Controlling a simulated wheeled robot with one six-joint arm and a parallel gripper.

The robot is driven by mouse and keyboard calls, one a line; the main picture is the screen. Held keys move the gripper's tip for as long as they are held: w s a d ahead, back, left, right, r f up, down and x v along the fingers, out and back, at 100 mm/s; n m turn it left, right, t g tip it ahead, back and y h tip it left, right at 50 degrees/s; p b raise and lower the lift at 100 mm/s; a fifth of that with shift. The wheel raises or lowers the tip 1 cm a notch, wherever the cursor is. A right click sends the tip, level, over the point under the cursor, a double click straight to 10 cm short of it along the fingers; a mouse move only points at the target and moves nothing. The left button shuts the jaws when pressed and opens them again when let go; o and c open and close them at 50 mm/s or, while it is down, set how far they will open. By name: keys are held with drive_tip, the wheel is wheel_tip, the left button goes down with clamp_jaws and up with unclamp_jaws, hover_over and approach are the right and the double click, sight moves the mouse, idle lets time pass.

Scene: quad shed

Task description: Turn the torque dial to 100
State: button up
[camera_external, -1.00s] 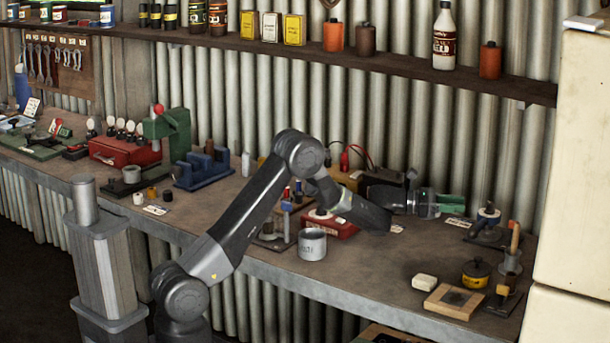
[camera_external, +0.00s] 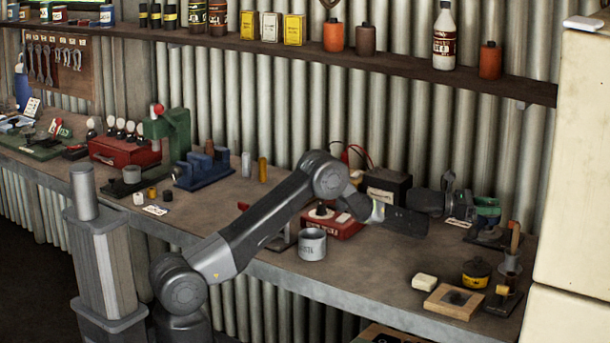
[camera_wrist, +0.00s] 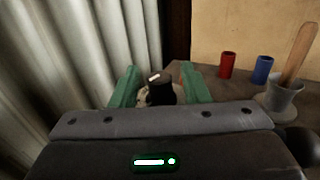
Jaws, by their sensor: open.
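A black knob with a white mark (camera_wrist: 160,92), seemingly the torque dial, stands on a pale round face in the wrist view. Its lower part is hidden by my gripper body. In the external view its grey stand (camera_external: 487,238) is at the right of the bench, and the knob is hidden behind my green fingers. My gripper (camera_external: 487,208) is open, with the fingers over the stand. In the wrist view my gripper (camera_wrist: 160,84) has one green finger on each side of the knob, with gaps showing. I cannot read the dial's scale.
A cup with a wooden handle (camera_wrist: 286,97), a red cylinder (camera_wrist: 227,65) and a blue cylinder (camera_wrist: 262,70) stand to the right. The corrugated wall (camera_external: 420,140) is close behind. A yellow-black tin (camera_external: 476,273) and a wooden tray (camera_external: 437,301) lie nearer the bench front.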

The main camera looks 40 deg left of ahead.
clamp_jaws()
drive_tip(key=shift+w+r+m+g+h+p, duration=0.1)
drive_tip(key=shift+r+m+g+h+p, duration=0.15)
drive_tip(key=shift+m+g+p, duration=0.4)
drive_tip(key=shift+f+m+g+h+p, duration=0.15)
drive_tip(key=shift+m+g+h+p, duration=0.55)
drive_tip(key=shift+g, duration=0.85)
drive_tip(key=shift+b, duration=0.3)
unclamp_jaws()
drive_tip(key=shift+f, duration=0.1)
drive_tip(key=shift+a+f+b, duration=0.1)
drive_tip(key=shift+a+b, duration=0.3)
drive_tip(key=shift+a, duration=0.2)
drive_tip(key=b+v, duration=0.2)
drive_tip(key=v, duration=0.4)
drive_tip(key=shift+s+a, duration=0.15)
drive_tip(key=shift+s, duration=0.15)
